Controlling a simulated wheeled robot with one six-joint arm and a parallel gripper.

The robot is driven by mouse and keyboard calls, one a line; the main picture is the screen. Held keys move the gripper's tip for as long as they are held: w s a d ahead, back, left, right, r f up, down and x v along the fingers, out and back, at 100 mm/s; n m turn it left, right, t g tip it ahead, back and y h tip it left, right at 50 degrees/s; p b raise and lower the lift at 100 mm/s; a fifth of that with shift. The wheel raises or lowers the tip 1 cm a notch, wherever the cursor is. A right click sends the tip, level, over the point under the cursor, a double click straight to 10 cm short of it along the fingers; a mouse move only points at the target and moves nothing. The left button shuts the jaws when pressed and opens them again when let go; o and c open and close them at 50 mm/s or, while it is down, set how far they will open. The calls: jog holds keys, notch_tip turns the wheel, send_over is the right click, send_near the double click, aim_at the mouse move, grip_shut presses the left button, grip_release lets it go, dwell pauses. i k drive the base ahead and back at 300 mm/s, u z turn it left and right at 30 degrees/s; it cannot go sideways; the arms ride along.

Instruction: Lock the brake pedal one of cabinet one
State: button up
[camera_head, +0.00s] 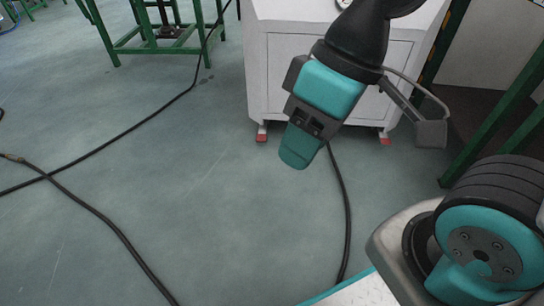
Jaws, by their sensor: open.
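A white cabinet (284,75) stands at the top middle, behind my arm. Two small red pedals show at its base, a left pedal (262,138) and a right pedal (384,141), both at floor level. I cannot tell which one is pedal one, nor whether either is pressed down. My gripper (300,155) is open and points down, in front of the cabinet and apart from both pedals in the picture. No object shows in it. My arm hides part of the cabinet's front.
Black cables (103,220) run across the green floor (210,215), one below the cabinet (345,225). A green metal frame (150,40) stands at the upper left. Green posts (505,115) rise at the right. The floor in front of the cabinet is otherwise open.

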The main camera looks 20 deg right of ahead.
aim_at(261, 136)
jog(key=u, duration=1.25)
jog(key=i, duration=1.2)
jog(key=z, duration=0.75)
jog(key=i, duration=0.3)
jog(key=z, duration=0.4)
